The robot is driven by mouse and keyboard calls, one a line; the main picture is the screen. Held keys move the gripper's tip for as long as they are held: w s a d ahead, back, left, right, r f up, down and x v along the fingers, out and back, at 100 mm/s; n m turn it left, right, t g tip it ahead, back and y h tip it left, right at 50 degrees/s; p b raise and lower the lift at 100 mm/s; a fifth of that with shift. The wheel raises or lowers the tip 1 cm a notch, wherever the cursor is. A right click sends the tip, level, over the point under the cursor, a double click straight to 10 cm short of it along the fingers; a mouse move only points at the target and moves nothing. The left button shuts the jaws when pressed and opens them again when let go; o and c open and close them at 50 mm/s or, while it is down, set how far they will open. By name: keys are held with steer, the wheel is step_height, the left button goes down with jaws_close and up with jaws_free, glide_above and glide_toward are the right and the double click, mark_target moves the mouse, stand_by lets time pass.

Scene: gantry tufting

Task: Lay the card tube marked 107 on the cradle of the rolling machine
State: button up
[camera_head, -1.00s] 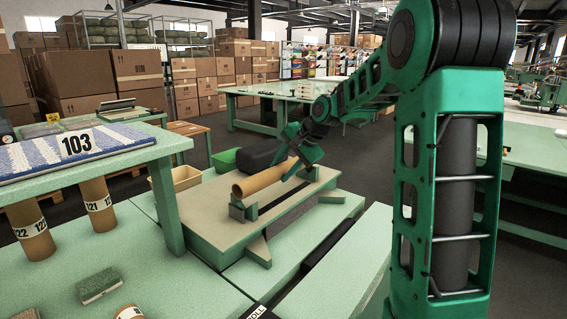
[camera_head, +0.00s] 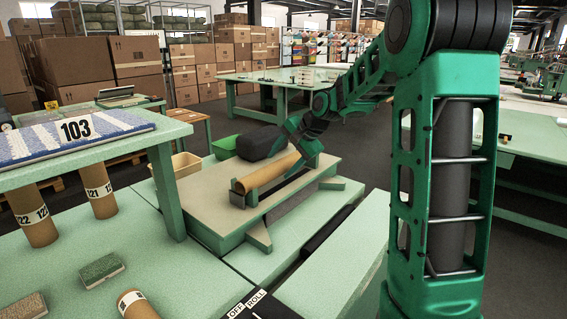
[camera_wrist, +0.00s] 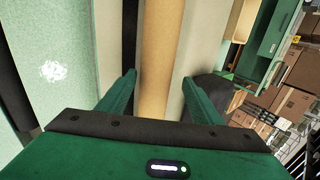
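A brown card tube (camera_head: 268,173) lies along the cradle (camera_head: 237,199) of the rolling machine (camera_head: 213,205), its near end at the near grey block. No number shows on it, so I cannot read whether it is 107. My gripper (camera_head: 303,158) is at the tube's far end and hides that end and the far support. In the wrist view the tube (camera_wrist: 155,60) runs between the two green fingers (camera_wrist: 159,98), with a gap on both sides. The fingers are open and apart from the tube.
Tubes marked 122 (camera_head: 33,214) and 121 (camera_head: 98,190) stand under the raised shelf at left. An OFF/ROLL switch label (camera_head: 247,303) is at the front.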

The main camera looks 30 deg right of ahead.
steer(key=shift+r, duration=0.1)
steer(key=v, duration=1)
steer(key=shift+s+r, duration=0.2)
stand_by(0.4)
